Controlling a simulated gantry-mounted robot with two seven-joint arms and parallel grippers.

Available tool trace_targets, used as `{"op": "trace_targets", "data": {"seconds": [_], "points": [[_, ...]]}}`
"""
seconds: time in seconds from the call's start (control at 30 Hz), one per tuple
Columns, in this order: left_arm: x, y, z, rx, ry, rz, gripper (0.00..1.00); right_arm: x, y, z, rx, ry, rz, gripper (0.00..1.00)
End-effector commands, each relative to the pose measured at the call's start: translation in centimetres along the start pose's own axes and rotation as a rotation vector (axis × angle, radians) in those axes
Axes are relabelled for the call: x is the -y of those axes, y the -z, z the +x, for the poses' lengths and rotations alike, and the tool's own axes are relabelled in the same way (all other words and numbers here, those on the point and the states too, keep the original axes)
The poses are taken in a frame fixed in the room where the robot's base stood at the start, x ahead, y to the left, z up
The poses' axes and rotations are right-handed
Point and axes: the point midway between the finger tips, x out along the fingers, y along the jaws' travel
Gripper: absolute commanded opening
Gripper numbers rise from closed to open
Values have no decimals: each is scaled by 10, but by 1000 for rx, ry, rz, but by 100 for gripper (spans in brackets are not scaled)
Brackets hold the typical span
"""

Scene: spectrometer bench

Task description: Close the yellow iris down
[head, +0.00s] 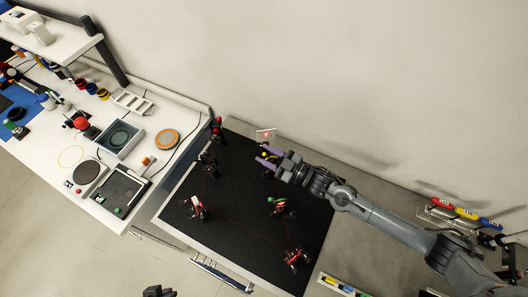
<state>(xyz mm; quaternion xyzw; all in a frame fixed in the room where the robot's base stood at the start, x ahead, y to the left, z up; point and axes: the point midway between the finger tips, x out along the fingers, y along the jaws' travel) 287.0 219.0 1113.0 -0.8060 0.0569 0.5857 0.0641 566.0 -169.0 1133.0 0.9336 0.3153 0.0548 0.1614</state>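The yellow iris (265,155) is a small yellow-marked piece near the back edge of the black breadboard. It is partly hidden by my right gripper. My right gripper (267,154) reaches in from the right, and its two purple fingers stand apart on either side of the yellow part. I cannot tell whether they touch it, and the iris opening is too small to make out. My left gripper is not clearly in view; only a dark piece shows at the bottom edge.
The black breadboard (240,225) carries several other mounts, including a green-topped one (277,205) and red ones at the front left (197,208) and front right (296,257). A white bench (60,140) with instruments stands left. A wall rises behind.

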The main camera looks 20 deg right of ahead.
Motion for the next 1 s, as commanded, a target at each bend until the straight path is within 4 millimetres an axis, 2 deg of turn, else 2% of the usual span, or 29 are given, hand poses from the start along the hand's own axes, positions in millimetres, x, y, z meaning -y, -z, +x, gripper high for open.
{"op": "trace_targets", "data": {"seconds": [0.2, 0.47, 0.73, 0.87, 1.0], "points": [[0, 0, -2, 0, 0, 1, 0, 0, 0, 12, 0, 1, 0, 38], [0, 0, -2, 1, 0, 0, 0, 0, 0, 13, 0, 1, -1, 38], [-1, 0, -2, 1, -2, -2, 0, 0, 0, 12, 0, 1, -1, 0], [-1, 1, -2, 0, -4, -5, 0, 0, 1, 12, 2, 1, -2, 0], [-1, 5, -15, 3, -6, -6, 0, 1, 5, 16, 55, 19, -52, 0]]}}
